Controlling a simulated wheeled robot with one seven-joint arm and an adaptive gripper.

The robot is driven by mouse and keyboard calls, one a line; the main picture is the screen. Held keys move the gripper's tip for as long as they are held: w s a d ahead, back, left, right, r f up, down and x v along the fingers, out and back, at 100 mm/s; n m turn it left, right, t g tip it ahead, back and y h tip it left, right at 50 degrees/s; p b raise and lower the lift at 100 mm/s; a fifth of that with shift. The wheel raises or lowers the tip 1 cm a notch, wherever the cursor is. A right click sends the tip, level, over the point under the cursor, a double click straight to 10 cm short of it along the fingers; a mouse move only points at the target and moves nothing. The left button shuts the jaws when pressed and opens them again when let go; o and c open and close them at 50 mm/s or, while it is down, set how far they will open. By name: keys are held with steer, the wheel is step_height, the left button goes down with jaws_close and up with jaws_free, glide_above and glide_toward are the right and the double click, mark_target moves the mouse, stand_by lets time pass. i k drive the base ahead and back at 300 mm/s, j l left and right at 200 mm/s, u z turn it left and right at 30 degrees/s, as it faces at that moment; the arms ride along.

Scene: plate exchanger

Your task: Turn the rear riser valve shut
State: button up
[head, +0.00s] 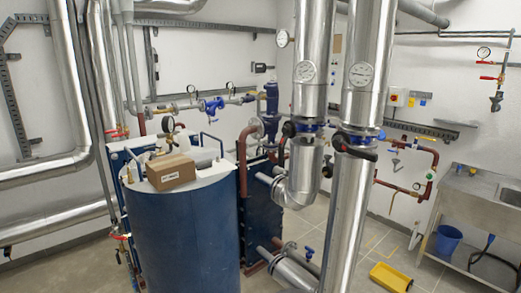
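Two large silver insulated riser pipes stand right of centre in the head view. The rear riser (314,35) is the left one and seems farther back. A blue valve body (311,127) sits on it below a round gauge, with a dark handle (289,129) at its left side. The handle is small here, and I cannot tell its exact angle. The front riser (366,90) carries a similar blue valve with a black lever (355,147) running across the pipe. My gripper is not in view.
A blue tank (190,240) with a cardboard box (170,171) on top stands at left front. A blue plate exchanger (256,215) is behind it. A yellow tray (391,277) lies on the floor, and a metal sink bench (480,205) stands right. Some floor between is clear.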

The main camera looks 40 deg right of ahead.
mark_target(288, 129)
steer(key=i+l+z, duration=0.55)
steer(key=i, duration=0.25)
steer(key=i+l+z, duration=0.25)
steer(key=i, duration=0.2)
steer(key=i+l+z, duration=0.1)
steer(key=i+z, duration=0.15)
steer(key=i, duration=0.25)
